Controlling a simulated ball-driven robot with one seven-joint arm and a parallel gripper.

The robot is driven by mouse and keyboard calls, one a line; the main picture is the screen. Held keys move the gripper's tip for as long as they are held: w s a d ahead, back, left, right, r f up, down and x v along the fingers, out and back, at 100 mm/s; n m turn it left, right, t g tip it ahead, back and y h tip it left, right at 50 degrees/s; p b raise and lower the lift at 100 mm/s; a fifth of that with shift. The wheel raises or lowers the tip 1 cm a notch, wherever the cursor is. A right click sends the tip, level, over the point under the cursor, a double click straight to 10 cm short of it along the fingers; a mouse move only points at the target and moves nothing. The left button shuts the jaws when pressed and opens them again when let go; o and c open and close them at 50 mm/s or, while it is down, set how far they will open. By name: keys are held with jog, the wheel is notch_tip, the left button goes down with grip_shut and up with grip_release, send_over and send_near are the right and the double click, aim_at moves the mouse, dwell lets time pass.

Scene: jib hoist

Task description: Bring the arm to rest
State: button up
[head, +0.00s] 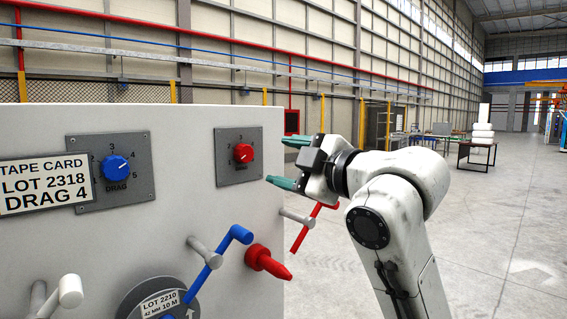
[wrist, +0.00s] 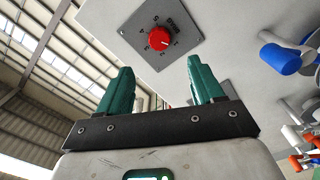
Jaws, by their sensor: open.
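My gripper (head: 281,163) is open and empty, with green fingers pointing left toward the right part of the pale panel (head: 185,215). It also shows in the wrist view (wrist: 160,88), where its two fingers stand wide apart with nothing between them. A red knob (head: 243,153) on a grey square plate sits just left of the fingers in the head view. It also shows ahead of the fingers in the wrist view (wrist: 159,39). The fingers look apart from the knob. My white arm is raised and bent in front of the panel's right edge.
A blue knob (head: 117,168) and a tape card (head: 42,185) are at the panel's left. Below are a blue crank (head: 218,258), a red cone-shaped part (head: 268,262) and a red lever (head: 312,228) close to my arm. Open floor (head: 490,240) lies to the right.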

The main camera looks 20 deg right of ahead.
dwell(0.3)
jog(key=s+f+m+g+h, duration=0.15)
jog(key=s+f+m, duration=0.25)
jog(key=f, duration=0.9)
jog(key=s+f+m+g+h, duration=0.1)
jog(key=s+f+m+g, duration=0.25)
jog(key=f, duration=0.85)
jog(key=s+f+m+g+h, duration=0.1)
jog(key=s+f+m+g, duration=0.2)
jog(key=f, duration=1)
jog(key=s+d+f+m+g, duration=0.1)
jog(key=s+f+m+g, duration=0.1)
jog(key=s+f, duration=0.5)
jog(key=s+d+f+m+g+h, duration=0.1)
jog(key=s+d+f+g, duration=0.1)
jog(key=s+f, duration=0.5)
jog(key=s+d+f+m+g+h, duration=0.1)
jog(key=s+f+g, duration=0.3)
jog(key=s, duration=1)
notch_tip(320, 180, down, 3)
jog(key=shift+s+d+f+m, duration=0.1)
jog(key=shift+s+d+m, duration=0.2)
jog(key=shift+m, duration=0.55)
